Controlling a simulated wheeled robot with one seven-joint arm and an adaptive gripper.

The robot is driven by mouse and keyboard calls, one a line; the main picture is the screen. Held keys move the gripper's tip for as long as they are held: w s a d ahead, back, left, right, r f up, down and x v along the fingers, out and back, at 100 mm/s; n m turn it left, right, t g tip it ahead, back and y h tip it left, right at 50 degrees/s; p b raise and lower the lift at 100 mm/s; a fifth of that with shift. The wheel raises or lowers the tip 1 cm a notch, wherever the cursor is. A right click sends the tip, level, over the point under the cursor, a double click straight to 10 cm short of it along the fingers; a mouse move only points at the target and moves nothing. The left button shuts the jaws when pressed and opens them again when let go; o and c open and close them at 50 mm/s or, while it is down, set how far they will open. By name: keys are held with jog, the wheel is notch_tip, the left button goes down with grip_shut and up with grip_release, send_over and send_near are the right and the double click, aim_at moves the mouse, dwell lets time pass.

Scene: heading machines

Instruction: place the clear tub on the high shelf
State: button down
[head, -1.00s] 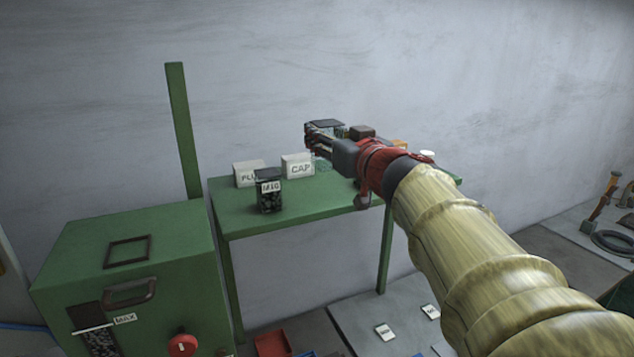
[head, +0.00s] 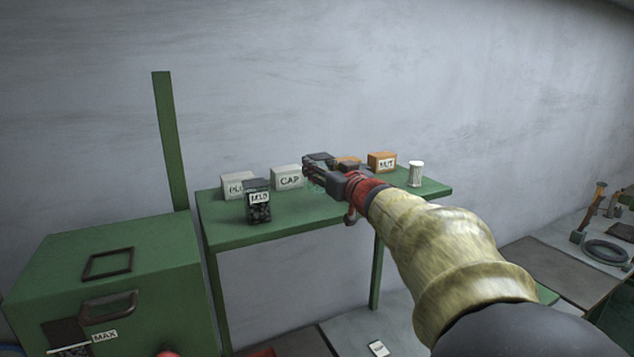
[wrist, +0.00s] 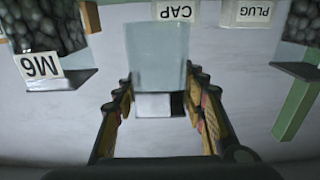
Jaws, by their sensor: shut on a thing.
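The clear tub (wrist: 157,55) is pale and see-through and stands between the two fingers of my gripper (wrist: 155,108) in the wrist view. My gripper is shut on it. In the head view my gripper (head: 312,172) is over the green shelf (head: 290,222), just right of the white CAP box (head: 287,178). The tub is mostly hidden there by the fingers. I cannot tell whether its base touches the shelf top.
A dark-filled tub marked M10 (head: 259,203) stands at the shelf's front left. A PLUG box (head: 236,186), orange NUT box (head: 382,162) and white cup (head: 416,174) also stand there. A green cabinet (head: 150,260) is at left.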

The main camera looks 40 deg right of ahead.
jog(key=shift+w+d+f+b, duration=0.15)
jog(key=shift+f+b, duration=0.2)
jog(key=shift+f, duration=1.45)
jog(key=shift+f, duration=0.15)
jog(key=c, duration=1.1)
grip_release()
jog(key=shift+f, duration=0.1)
jog(key=shift+o, duration=0.2)
